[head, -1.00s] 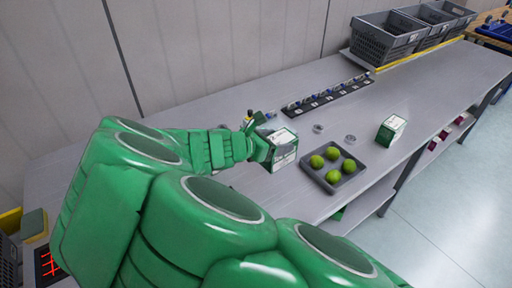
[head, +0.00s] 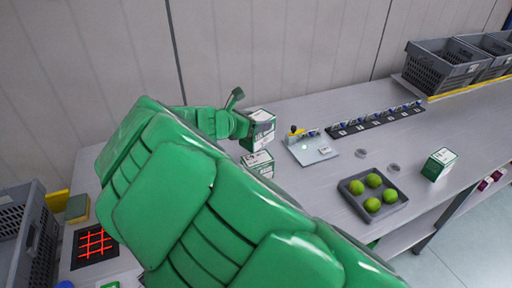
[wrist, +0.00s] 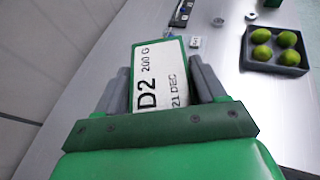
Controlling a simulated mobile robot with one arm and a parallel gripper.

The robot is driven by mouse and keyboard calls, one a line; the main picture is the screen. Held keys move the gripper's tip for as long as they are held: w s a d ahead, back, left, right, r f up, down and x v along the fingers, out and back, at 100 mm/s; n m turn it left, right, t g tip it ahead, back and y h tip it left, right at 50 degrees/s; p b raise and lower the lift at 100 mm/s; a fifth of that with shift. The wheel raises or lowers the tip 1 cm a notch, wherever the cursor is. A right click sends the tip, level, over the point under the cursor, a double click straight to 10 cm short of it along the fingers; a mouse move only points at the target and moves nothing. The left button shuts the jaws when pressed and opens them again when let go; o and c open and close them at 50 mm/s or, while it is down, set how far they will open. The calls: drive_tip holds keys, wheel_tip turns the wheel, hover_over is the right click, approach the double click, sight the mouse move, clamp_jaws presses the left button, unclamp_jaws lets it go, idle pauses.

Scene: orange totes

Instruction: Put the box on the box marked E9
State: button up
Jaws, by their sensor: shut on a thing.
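My gripper (head: 242,124) is shut on a green and white box (head: 262,126), held up at the left part of the bench. In the wrist view the held box (wrist: 161,78) sits between the two grey fingers and reads D2, 200 G, 21 DEC. A second green and white box (head: 260,165) shows just below it in the head view, partly hidden by my arm. Its mark is too small to read, and I cannot tell whether the two boxes touch. Another such box (head: 438,164) stands alone at the right; its mark is not legible.
A grey tray (head: 352,203) with several green balls lies at the front; it also shows in the wrist view (wrist: 247,59). A small plate with a yellow-topped fixture (head: 318,152) and a black strip (head: 375,122) stand behind. Grey crates (head: 440,68) are at the back right.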

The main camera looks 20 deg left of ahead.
sight(255, 139)
drive_tip(key=shift+f, duration=3.3)
drive_tip(key=o, duration=1.1)
drive_tip(key=shift+f, duration=0.15)
drive_tip(key=shift+s+r, duration=0.15)
drive_tip(key=shift+r, duration=0.1)
drive_tip(key=v, duration=1.1)
drive_tip(key=shift+s+a+r, duration=0.1)
drive_tip(key=shift+s+a, duration=0.1)
drive_tip(key=shift+o, duration=0.6)
